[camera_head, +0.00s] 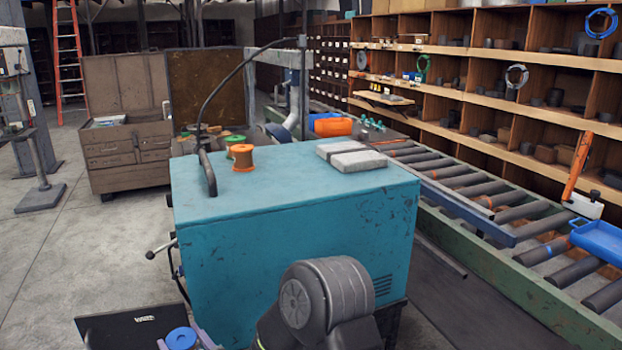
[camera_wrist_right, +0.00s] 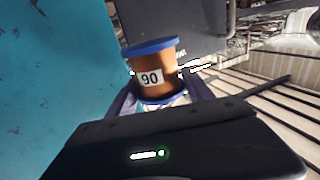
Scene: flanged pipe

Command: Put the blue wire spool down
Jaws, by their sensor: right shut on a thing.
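The blue wire spool (camera_head: 180,338) shows at the bottom left of the head view, only its blue top flange. The right wrist view shows it (camera_wrist_right: 150,73) with blue flanges, a brown winding and a white label reading 90. My right gripper (camera_head: 184,343) is shut on it, with a finger on either side, and holds it beside the teal cabinet (camera_head: 290,245), below the cabinet's top. In the right wrist view the gripper (camera_wrist_right: 160,100) has its fingers around the spool's lower part. My left gripper is not in view.
On the cabinet top stand an orange spool (camera_head: 242,158), a green-topped spool (camera_head: 234,141) and grey slabs (camera_head: 351,154). The front of the top is bare. A black flat-topped thing (camera_head: 140,325) is at the lower left. A roller conveyor (camera_head: 520,213) runs along the right.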

